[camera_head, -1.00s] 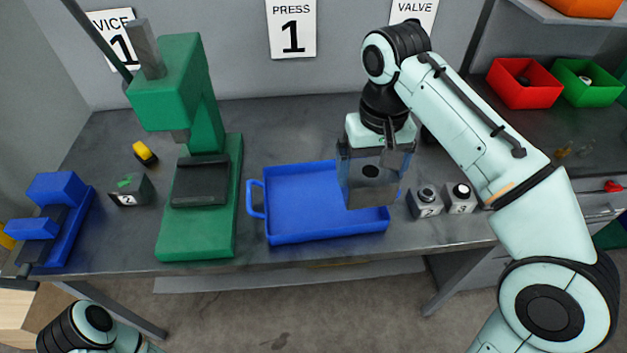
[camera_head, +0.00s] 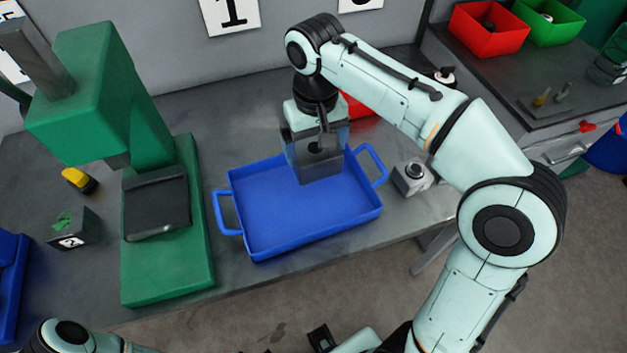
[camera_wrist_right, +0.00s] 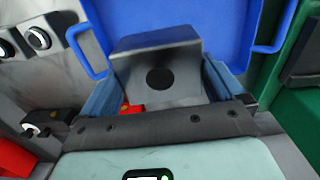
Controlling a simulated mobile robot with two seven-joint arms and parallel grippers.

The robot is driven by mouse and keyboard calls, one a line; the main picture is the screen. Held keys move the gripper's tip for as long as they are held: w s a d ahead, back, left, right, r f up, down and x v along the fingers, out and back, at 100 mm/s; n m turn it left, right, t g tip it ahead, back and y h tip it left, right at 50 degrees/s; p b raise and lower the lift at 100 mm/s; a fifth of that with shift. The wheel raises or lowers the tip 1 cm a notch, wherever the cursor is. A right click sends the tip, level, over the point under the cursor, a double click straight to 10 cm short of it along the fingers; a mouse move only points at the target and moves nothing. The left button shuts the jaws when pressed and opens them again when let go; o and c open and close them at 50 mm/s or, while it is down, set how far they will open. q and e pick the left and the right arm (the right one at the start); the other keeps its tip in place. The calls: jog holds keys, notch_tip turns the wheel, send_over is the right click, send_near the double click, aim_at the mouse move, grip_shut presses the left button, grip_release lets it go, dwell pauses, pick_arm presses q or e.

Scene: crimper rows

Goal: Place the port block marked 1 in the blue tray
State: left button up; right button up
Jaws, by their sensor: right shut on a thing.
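My right gripper (camera_head: 316,152) is shut on a grey port block (camera_head: 320,171). In the right wrist view the block (camera_wrist_right: 158,50) shows a dark round hole between the fingers; no number is readable on it. The blue tray (camera_head: 262,250) lies on the bench with a handle at each end. The block is over the tray's back edge; I cannot tell how high it is or whether it touches. The tray also shows in the right wrist view (camera_wrist_right: 215,20). My left gripper is not in view.
Another port block (camera_head: 412,178) stands right of the tray. A green press (camera_head: 190,255) stands left of it, with a dark block marked 2 (camera_head: 72,232) and a yellow object (camera_head: 78,180) beyond. Red (camera_head: 490,35) and green (camera_head: 548,25) bins sit at the back right.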

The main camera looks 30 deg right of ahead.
notch_tip(320, 180, down, 11)
jog(key=shift+w+b, duration=0.15)
jog(key=shift+b, duration=0.85)
jog(key=shift+f, duration=0.15)
jog(key=o, duration=1.1)
notch_tip(320, 180, up, 12)
jog(key=p, duration=0.2)
jog(key=shift+p, duration=0.35)
